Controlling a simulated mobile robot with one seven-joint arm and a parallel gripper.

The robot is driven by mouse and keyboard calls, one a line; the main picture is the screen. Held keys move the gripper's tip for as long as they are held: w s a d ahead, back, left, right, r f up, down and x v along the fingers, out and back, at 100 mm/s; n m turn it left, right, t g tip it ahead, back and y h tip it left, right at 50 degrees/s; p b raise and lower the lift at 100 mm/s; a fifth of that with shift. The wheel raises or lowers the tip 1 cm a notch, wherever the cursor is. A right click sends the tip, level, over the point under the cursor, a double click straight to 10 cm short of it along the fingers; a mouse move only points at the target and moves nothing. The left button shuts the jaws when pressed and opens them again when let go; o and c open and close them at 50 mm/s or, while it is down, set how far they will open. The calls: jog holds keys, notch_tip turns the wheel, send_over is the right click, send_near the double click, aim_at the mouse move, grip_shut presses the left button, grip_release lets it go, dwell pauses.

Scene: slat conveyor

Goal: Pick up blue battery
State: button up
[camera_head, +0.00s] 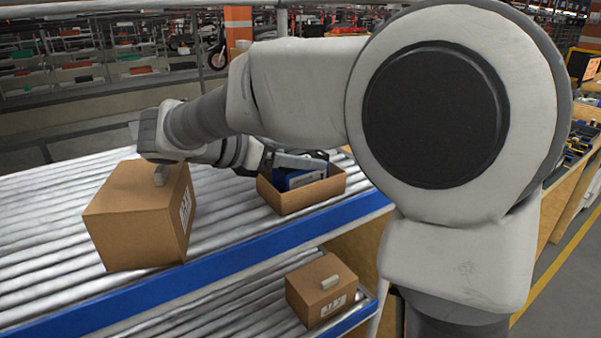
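A blue battery (293,181) is inside an open cardboard box (305,198) on the upper conveyor. Its upper part shows above the box's near wall, and the rest is hidden by that wall and my gripper.
A taller closed cardboard box (135,222) stands left of the open one, beneath my wrist. Another closed box (315,293) sits on the lower conveyor. A blue rail (215,265) edges the upper conveyor (45,245). Bare rollers lie at far left.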

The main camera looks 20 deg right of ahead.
grip_shut()
jog(key=shift+r, duration=0.1)
